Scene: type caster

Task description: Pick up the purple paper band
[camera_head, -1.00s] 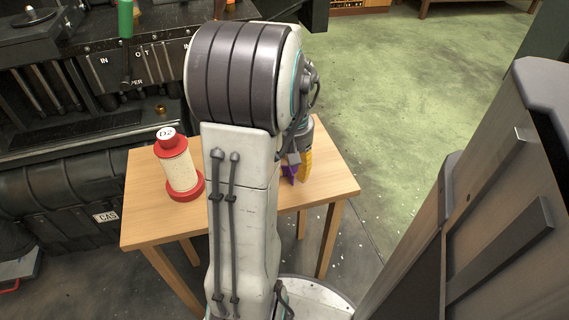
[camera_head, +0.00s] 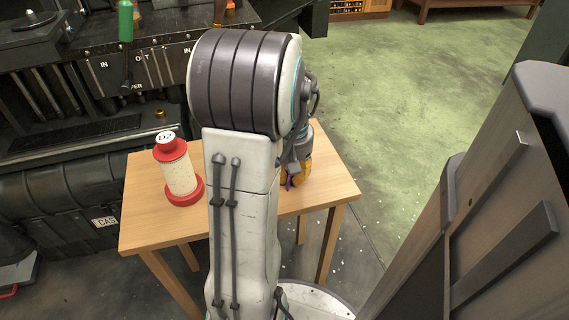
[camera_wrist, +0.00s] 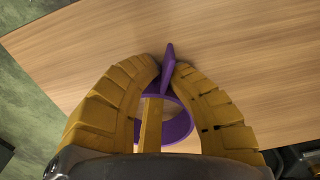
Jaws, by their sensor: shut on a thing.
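The purple paper band (camera_wrist: 179,128) shows in the wrist view as a ring with a pointed fin at its far end. My gripper (camera_wrist: 166,68) has its two yellow fingers closed on that fin, with the ring between and below the fingers. The band is over the wooden table; I cannot tell whether it touches the top. In the head view, my arm hides most of the gripper (camera_head: 300,177), and only a sliver of the purple band (camera_head: 289,183) shows beside the yellow fingers.
The wooden table (camera_head: 143,222) has a red-capped cream canister (camera_head: 180,172) labelled D2 on its left. A dark machine (camera_head: 95,90) stands behind. Green floor (camera_head: 420,90) is open at the back right. A large grey panel (camera_head: 505,200) fills the right side.

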